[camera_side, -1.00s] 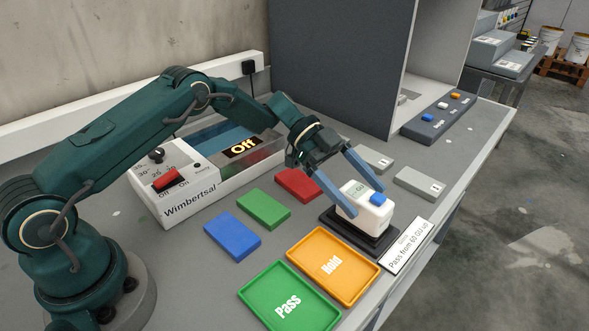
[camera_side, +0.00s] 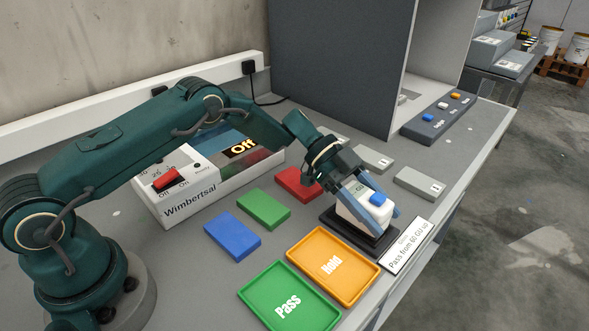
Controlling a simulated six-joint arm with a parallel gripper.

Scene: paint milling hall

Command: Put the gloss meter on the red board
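The gloss meter (camera_side: 352,207) is a white block with a blue button on top. It sits on a black base plate (camera_side: 336,226) right of the middle of the bench. My gripper (camera_side: 372,210) has come down over the meter, with its blue-grey fingers beside the white body. I cannot tell whether the fingers press on it or leave a gap. The red board (camera_side: 290,181) lies flat on the bench to the left of the meter, behind the green one. My wrist hides part of its right side.
A white Wimbertsal unit (camera_side: 190,205) reads Off. Grey blocks (camera_side: 419,184) and a label plate (camera_side: 407,245) flank the meter.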

